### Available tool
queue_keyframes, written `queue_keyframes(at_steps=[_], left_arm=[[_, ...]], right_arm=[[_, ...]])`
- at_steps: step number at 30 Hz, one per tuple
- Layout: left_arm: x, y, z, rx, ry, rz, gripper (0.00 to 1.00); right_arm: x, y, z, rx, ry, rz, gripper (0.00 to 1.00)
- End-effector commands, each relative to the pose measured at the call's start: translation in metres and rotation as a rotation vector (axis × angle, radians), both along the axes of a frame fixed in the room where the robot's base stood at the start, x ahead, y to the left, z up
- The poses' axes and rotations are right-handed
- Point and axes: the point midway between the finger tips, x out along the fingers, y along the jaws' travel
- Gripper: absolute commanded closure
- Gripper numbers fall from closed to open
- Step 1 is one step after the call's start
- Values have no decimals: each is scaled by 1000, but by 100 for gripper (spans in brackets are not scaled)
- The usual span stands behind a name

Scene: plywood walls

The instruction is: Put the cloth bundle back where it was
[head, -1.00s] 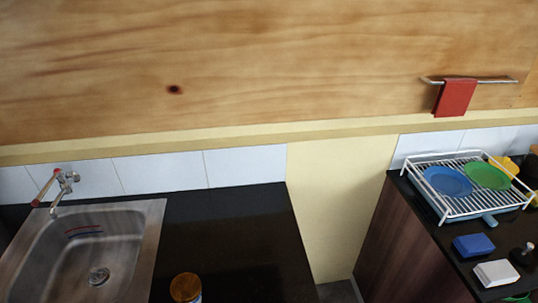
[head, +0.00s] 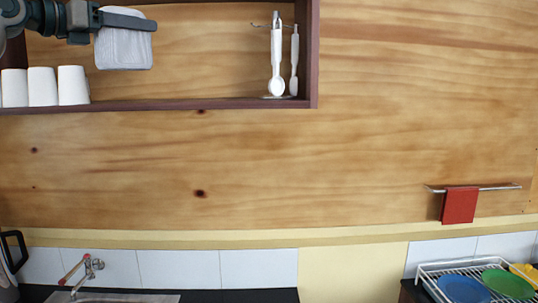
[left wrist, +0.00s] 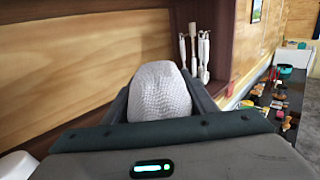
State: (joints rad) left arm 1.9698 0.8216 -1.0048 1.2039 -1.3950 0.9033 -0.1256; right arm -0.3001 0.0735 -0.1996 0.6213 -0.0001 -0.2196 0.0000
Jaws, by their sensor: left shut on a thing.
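The cloth bundle (head: 122,50) is pale grey-white, with a fine knitted texture in the left wrist view (left wrist: 158,90). My left gripper (head: 148,45) comes in from the upper left of the head view and is shut on it. The fingers lie on either side of the bundle. The gripper holds it in front of a dark-framed wall shelf (head: 215,103), above the shelf's bottom board in the picture. My right gripper is not in view.
Several white cups, one here (head: 73,86), stand at the shelf's left. White utensils (head: 277,65) hang at its right end. The board between shows bare. Below are a tap (head: 86,268), a red towel (head: 460,205) on a rail and a dish rack (head: 430,270).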

Motion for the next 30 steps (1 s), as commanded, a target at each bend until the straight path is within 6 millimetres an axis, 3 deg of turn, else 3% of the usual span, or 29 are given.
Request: queue_keyframes(at_steps=[8, 14, 18, 30], left_arm=[[-6, -3, -19, 1, 1, -8, 73], [-16, -9, -46, 1, 2, -22, 73], [-27, -14, -77, 2, 5, -37, 73], [-70, -37, -195, 2, 8, -97, 73]], right_arm=[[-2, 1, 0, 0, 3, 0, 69], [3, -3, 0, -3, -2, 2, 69], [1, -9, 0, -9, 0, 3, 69], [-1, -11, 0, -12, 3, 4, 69]])
